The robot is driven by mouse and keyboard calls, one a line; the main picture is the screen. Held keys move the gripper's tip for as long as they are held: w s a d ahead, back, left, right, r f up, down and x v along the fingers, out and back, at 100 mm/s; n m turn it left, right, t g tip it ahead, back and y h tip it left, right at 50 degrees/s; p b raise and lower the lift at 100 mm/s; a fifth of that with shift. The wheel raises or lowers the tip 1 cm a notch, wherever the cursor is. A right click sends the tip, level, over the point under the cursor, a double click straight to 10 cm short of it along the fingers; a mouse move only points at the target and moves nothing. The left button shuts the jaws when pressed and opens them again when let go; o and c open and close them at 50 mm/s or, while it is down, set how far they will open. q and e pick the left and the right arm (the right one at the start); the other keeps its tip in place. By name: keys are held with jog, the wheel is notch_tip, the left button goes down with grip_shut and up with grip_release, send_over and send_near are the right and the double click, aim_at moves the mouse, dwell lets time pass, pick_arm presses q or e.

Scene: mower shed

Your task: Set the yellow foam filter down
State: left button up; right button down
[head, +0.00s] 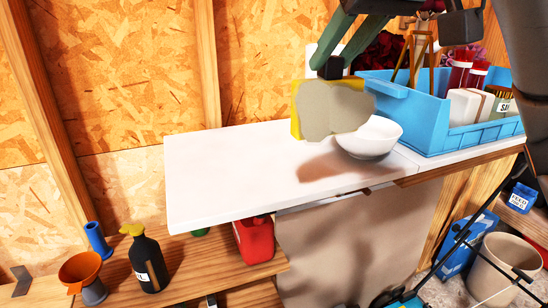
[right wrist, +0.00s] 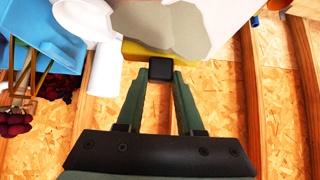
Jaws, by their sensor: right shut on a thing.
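The yellow foam filter (head: 331,107) is a thick block with a large grey patch on its face. It is upright over the white worktop (head: 235,165), just left of and partly in front of a white bowl (head: 372,139). My left gripper is not in view.
A blue bin (head: 425,120) with bottles, brushes and a white box stands at the right of the worktop. The worktop's left half is clear. A lower shelf holds a black bottle (head: 149,262), an orange funnel (head: 80,268) and a red can (head: 255,240).

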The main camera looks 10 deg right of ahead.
jog(key=shift+a+r, duration=0.1)
jog(key=shift+r, duration=0.2)
jog(key=shift+w+a, duration=0.1)
jog(key=shift+w, duration=0.2)
jog(key=d+p+x, duration=0.2)
jog(key=p+x, duration=0.1)
jog(key=x, duration=1.5)
jog(key=shift+w+a, duration=0.2)
jog(key=shift+w, duration=0.15)
jog(key=shift+f, duration=0.2)
jog(key=c, duration=0.5)
grip_release()
jog(key=shift+c, duration=0.2)
jog(key=shift+r, duration=0.1)
